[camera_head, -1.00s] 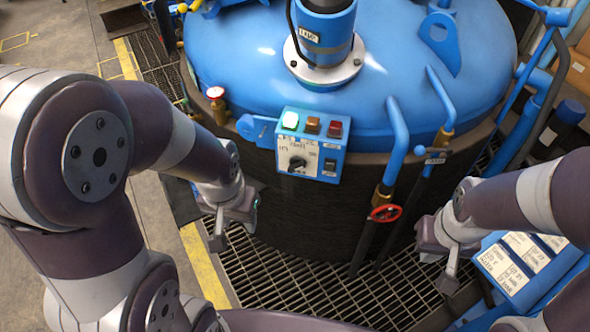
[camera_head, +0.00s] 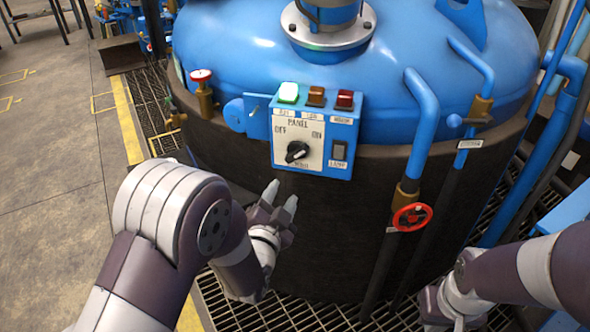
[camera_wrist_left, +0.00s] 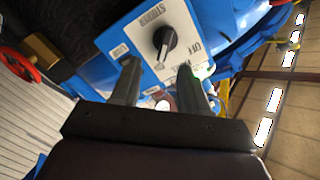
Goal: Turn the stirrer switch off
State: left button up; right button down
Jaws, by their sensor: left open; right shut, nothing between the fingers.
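The stirrer switch is a black rotary knob (camera_head: 297,151) on the white face of the blue control panel (camera_head: 344,163), with OFF printed to its upper left and ON to its upper right. In the left wrist view the knob (camera_wrist_left: 165,42) shows its raised ridge, with the OFF label on its right; I cannot tell surely which label it points at. My left gripper (camera_head: 280,198) is open and empty, just below the panel and apart from the knob. Its two fingers (camera_wrist_left: 160,76) point toward the panel. My right gripper (camera_head: 452,307) is shut and empty at the lower right.

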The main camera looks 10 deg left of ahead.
aim_at(296, 156)
pick_arm(q)
jog(key=shift+m+t, duration=0.3)
jog(key=w, duration=0.8)
jog(key=w+r, duration=0.1)
jog(key=w, duration=0.3)
jog(key=shift+w+d+b, duration=0.3)
jog(key=shift+w+b, duration=0.05)
grip_shut()
